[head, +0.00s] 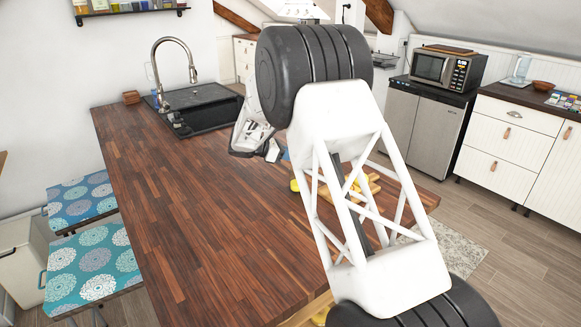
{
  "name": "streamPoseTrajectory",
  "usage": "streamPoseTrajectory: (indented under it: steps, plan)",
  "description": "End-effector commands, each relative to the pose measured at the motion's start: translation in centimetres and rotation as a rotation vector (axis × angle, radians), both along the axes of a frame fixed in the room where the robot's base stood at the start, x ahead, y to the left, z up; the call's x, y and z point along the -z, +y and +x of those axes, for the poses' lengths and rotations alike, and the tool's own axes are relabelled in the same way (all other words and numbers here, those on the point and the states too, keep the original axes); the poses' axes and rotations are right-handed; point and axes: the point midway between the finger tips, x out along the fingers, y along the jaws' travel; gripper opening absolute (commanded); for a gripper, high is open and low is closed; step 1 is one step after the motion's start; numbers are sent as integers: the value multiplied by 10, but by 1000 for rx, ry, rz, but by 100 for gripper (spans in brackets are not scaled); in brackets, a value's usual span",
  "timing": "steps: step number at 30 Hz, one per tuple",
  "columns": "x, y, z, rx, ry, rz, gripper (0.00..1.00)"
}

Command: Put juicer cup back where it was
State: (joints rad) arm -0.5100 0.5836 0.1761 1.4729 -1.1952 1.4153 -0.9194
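No juicer cup can be made out in the head view; my arm covers much of the middle and right of the counter. My gripper (268,150) shows only in part, behind and left of my arm's upper joint, over the far part of the wooden counter (190,215). Its fingers are small and partly hidden, so whether they are open, shut or holding something cannot be told. A yellow object (295,185) lies on the counter behind my arm, beside a wooden board (372,184); both are partly covered.
A black sink (205,112) with a tall tap (172,62) is at the counter's far end. Two patterned stools (95,268) stand at the left. A microwave (447,68) sits on a fridge (420,120) at the right. The counter's left and front are clear.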

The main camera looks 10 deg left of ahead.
Motion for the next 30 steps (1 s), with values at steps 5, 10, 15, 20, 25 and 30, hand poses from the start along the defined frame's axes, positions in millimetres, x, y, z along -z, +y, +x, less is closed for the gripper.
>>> streamPoseTrajectory:
  steps: [5,10,15,20,25,30]
  plan:
    - [11,0,0,0,-1,0,0]
    - [11,0,0,1,-2,1,0]
    - [13,0,0,0,-1,0,0]
    - [25,0,0,1,1,-1,0]
    - [43,0,0,1,0,0,0]
    - [49,0,0,1,-1,0,0]
